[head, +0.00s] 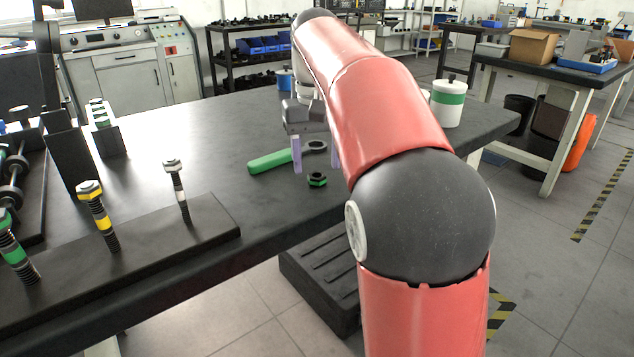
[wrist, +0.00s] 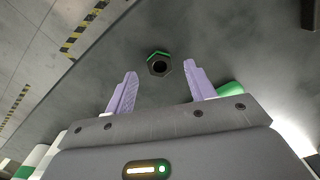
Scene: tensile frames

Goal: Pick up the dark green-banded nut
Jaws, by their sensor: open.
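The dark green-banded nut (head: 317,180) lies flat on the dark table, in front of a green-handled wrench. It also shows in the wrist view (wrist: 158,65), beyond and between the two fingertips. My gripper (head: 316,155) is open and empty, with its lavender fingers pointing down above the table near the nut. In the wrist view my gripper (wrist: 160,74) has its fingers spread wider than the nut. The nut is not between the pads as far as I can see, and the exact height gap is hard to tell.
The green-handled wrench (head: 270,161) lies behind the nut. A black plate (head: 215,222) with several upright bolts stands at the left front. A white canister with a green band (head: 447,103) stands at the right rear. The table's front edge is near the nut.

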